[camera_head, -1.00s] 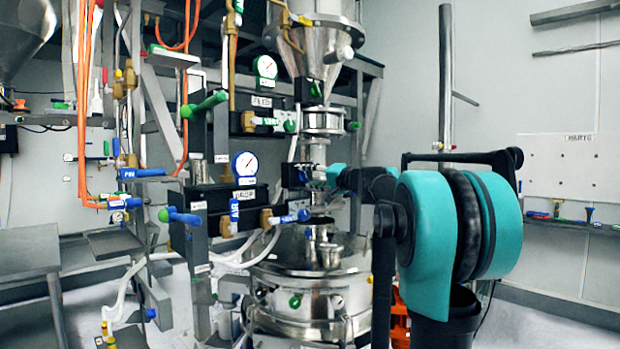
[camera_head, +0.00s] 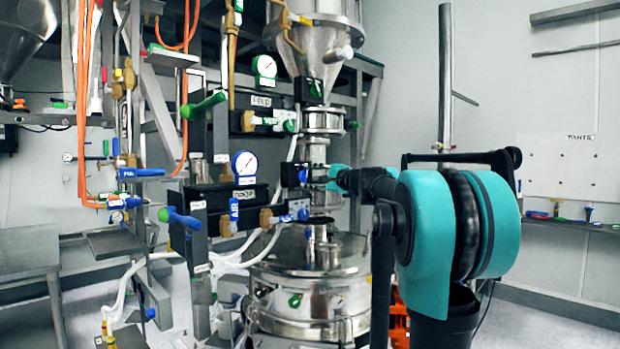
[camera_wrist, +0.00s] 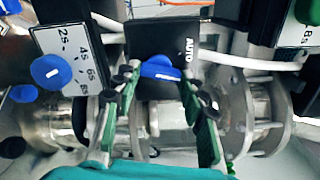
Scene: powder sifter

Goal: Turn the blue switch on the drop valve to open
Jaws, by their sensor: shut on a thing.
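The blue switch (camera_wrist: 160,68) sits on a black box (camera_wrist: 165,45) marked AUTO, in the upper middle of the wrist view. My gripper (camera_wrist: 160,76) has its two green-and-black fingers on either side of the switch and is shut on it. In the head view my gripper (camera_head: 318,180) reaches left to the small black box (camera_head: 291,174) beside the steel column below the hopper. The fingertips are small there, and the switch is hard to make out.
In the wrist view a blue dial (camera_wrist: 50,72) with time marks is at left and a green knob (camera_wrist: 307,10) at upper right. In the head view a blue-handled valve (camera_head: 298,214) is below, a gauge (camera_head: 245,164) at left, and the steel vessel (camera_head: 320,262) beneath.

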